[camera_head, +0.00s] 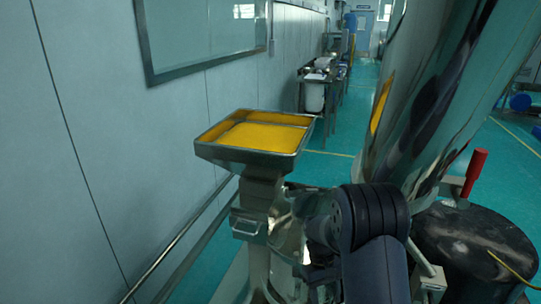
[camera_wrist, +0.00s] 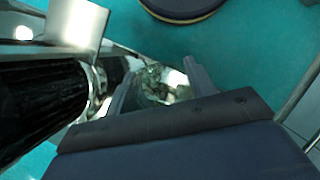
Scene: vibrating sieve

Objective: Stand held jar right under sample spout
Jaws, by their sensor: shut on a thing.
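In the wrist view my gripper (camera_wrist: 162,78) is shut on a clear, shiny jar (camera_wrist: 154,88), which sits between its two dark fingers. The jar's lower part and contents cannot be made out. In the head view my arm hides the gripper and the jar. A bright metal plate or chute (camera_wrist: 76,22) is at the upper left of the wrist view, left of the jar and apart from it in the picture. A black cylindrical part (camera_wrist: 40,100) with a metal end lies left of the fingers. I cannot tell which part is the sample spout.
A square metal tray of yellow powder (camera_head: 203,148) tops a metal stand. A large polished cylinder (camera_head: 425,100) rises at right, near a red handle (camera_head: 474,172) and black drum (camera_head: 470,240). The wall and a rail (camera_head: 185,240) bound the left. Teal floor is open behind.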

